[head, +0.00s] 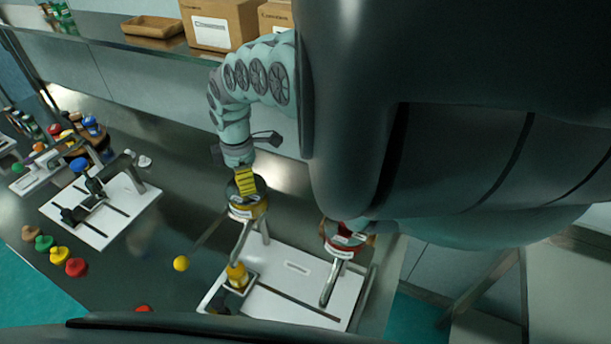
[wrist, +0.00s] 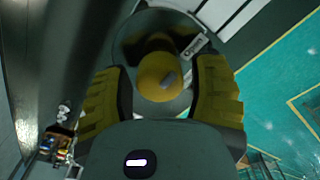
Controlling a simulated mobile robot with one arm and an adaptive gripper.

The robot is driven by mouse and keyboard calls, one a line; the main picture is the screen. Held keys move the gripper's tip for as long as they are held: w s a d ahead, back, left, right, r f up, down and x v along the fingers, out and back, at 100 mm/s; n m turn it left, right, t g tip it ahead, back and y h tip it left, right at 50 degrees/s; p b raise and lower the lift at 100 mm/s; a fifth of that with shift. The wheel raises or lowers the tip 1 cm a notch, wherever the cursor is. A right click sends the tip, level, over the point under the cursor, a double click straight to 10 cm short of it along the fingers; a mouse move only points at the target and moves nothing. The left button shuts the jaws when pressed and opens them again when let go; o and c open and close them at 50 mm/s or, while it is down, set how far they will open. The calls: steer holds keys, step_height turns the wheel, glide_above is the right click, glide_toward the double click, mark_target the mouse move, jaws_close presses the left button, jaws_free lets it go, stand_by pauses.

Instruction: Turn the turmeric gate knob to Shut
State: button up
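The knob is hidden there.
A red-banded container (head: 345,238) stands to the right on the same white base (head: 290,268). A yellow ball (head: 180,263) is left of the base. Another white stand (head: 105,215) and several coloured knobs (head: 77,267) are farther left. Boxes (head: 217,22) sit on the shelf behind.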

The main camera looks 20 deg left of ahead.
steer(key=c, duration=0.9)
steer(key=shift+w+m, duration=0.1)
steer(key=shift+m, duration=0.2)
steer(key=m+b, duration=0.2)
steer(key=shift+w+d+f+m, duration=0.1)
steer(key=shift+d+f+m, duration=0.05)
steer(key=shift+m, duration=0.15)
steer(key=m+b, duration=0.2)
steer(key=m, duration=0.3)
steer(key=m+b, duration=0.1)
steer(key=m, duration=0.4)
steer(key=shift+b, duration=0.4)
steer(key=shift+m+b, duration=0.8)
steer(key=shift+m, duration=1.5)
steer(key=shift+a, duration=0.2)
